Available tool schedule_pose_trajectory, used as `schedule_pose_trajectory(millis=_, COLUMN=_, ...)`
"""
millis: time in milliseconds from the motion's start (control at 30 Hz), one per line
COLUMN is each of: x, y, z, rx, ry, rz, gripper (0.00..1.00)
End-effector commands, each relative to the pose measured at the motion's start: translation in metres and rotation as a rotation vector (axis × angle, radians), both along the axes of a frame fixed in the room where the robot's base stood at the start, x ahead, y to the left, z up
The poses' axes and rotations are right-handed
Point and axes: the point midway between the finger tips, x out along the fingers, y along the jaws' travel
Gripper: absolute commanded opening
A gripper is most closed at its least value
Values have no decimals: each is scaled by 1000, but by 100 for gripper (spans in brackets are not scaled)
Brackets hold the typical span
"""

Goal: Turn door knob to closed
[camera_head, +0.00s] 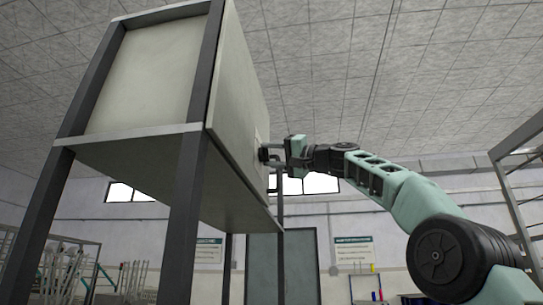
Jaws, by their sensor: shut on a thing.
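The door knob (263,154) is a small dark knob on the face of a raised light cabinet (160,72). The cabinet door (236,88) faces right and looks flush with the cabinet frame. My gripper (271,155) reaches in from the right at the height of the knob and is shut on it. The gripper's fingers hide most of the knob, so its turn angle cannot be read.
The cabinet stands on dark posts (185,215) with open space under it. A metal rack (515,185) stands at the right edge. A grey door (282,268) and wall signs (354,251) are far behind. The air around my arm is clear.

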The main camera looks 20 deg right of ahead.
Motion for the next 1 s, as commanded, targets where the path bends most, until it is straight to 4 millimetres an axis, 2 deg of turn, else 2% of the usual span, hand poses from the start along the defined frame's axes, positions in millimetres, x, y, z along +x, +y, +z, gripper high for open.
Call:
schedule_pose_trajectory(millis=33, x=1, y=0, z=-1, rx=-3, ry=2, rz=0, gripper=17)
schedule_pose_trajectory(millis=67, x=1, y=0, z=-1, rx=-3, ry=2, rz=0, gripper=46)
schedule_pose_trajectory(millis=100, x=1, y=0, z=-1, rx=-3, ry=2, rz=0, gripper=57)
schedule_pose_trajectory(millis=133, x=1, y=0, z=-1, rx=-3, ry=2, rz=0, gripper=62)
schedule_pose_trajectory(millis=433, x=-1, y=-1, z=-1, rx=0, ry=1, rz=-1, gripper=62)
schedule_pose_trajectory(millis=567, x=-8, y=-8, z=-7, rx=0, ry=0, rz=-3, gripper=62)
schedule_pose_trajectory(millis=767, x=-37, y=-33, z=-21, rx=-1, ry=0, rz=-7, gripper=62)
schedule_pose_trajectory(millis=1000, x=-80, y=-67, z=-36, rx=-1, ry=0, rz=-7, gripper=62)
